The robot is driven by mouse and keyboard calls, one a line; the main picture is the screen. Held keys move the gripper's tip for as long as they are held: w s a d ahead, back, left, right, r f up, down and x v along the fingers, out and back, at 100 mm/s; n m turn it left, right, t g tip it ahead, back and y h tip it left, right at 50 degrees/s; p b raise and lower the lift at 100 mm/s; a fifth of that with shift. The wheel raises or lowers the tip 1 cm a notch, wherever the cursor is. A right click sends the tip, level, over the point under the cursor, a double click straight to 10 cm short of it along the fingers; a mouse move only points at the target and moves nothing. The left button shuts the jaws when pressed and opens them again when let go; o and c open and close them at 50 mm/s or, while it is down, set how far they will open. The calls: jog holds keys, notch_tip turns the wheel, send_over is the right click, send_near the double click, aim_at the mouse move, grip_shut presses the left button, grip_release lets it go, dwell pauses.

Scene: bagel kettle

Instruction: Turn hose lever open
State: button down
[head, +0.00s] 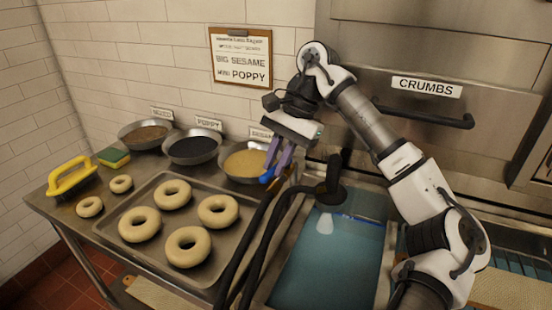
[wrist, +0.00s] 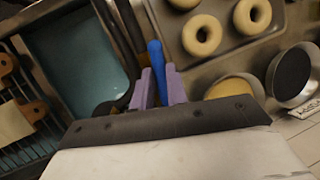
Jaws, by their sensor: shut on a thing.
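The hose lever is blue; it shows in the wrist view (wrist: 155,55) between my purple fingers and extends beyond them. In the head view only a small blue bit of the lever (head: 267,178) shows at my fingertips. My gripper (head: 273,168) reaches down over the tray's right edge, beside the sesame bowl, and is shut on the lever; its fingers also show in the wrist view (wrist: 160,85). The black hose (head: 262,235) runs beside the tray toward the sink. The lever's pivot is hidden, and I cannot tell its exact angle.
A metal tray (head: 150,222) with several bagels lies left of the hose. Bowls of seeds, including poppy (head: 193,148), stand behind it. A water-filled sink (head: 330,255) is to the right, with a black spray head (head: 333,185) by its rim. A yellow-handled brush (head: 72,178) lies far left.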

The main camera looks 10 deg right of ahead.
jog(key=shift+d+n, duration=0.2)
jog(key=shift+n, duration=0.2)
jog(key=c, duration=1.4)
grip_release()
jog(key=shift+r, duration=0.1)
notch_tip(320, 180, up, 20)
jog(key=p, duration=0.4)
